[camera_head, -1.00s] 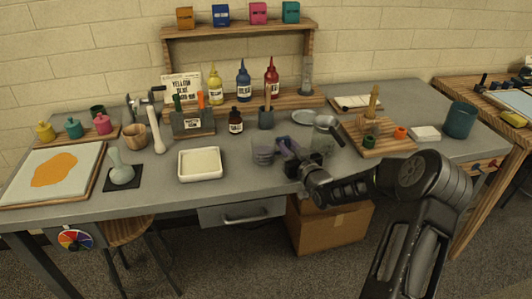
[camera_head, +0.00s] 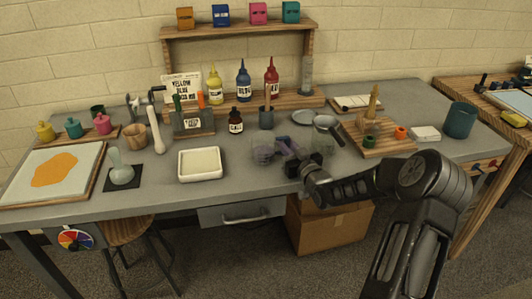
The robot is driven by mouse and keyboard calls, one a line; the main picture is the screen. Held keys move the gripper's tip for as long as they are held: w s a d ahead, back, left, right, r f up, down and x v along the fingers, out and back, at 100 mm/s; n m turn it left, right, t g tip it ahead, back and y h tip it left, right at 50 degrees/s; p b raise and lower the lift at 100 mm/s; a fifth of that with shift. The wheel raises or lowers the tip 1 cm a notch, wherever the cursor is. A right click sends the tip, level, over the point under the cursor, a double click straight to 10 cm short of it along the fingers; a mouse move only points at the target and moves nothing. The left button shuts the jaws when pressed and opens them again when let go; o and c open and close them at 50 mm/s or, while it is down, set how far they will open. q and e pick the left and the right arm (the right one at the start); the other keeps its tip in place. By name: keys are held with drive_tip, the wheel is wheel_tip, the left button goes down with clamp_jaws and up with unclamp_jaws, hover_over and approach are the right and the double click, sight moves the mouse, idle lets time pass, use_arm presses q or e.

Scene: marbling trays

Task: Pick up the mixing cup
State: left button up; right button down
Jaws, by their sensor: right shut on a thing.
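The mixing cup (camera_head: 262,153) is a clear, see-through cup near the front middle of the grey table. My right gripper (camera_head: 280,149) reaches in from the right and is shut on the cup's right side. Its dark fingers, with a purplish tint, partly cover the cup. I cannot tell clearly whether the cup's base touches the table. My left gripper is not in view.
A white tray (camera_head: 181,177) stands left of the cup. A dark brown bottle (camera_head: 236,127) and a grey holder (camera_head: 266,122) stand behind it. A metal pan (camera_head: 323,122) and clear jar (camera_head: 323,141) are close to my right gripper. A wooden board (camera_head: 372,150) lies further right.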

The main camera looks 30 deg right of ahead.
drive_tip(key=shift+r, duration=0.15)
idle(0.6)
drive_tip(key=shift+r+b, duration=0.4)
drive_tip(key=shift+r, duration=4.45)
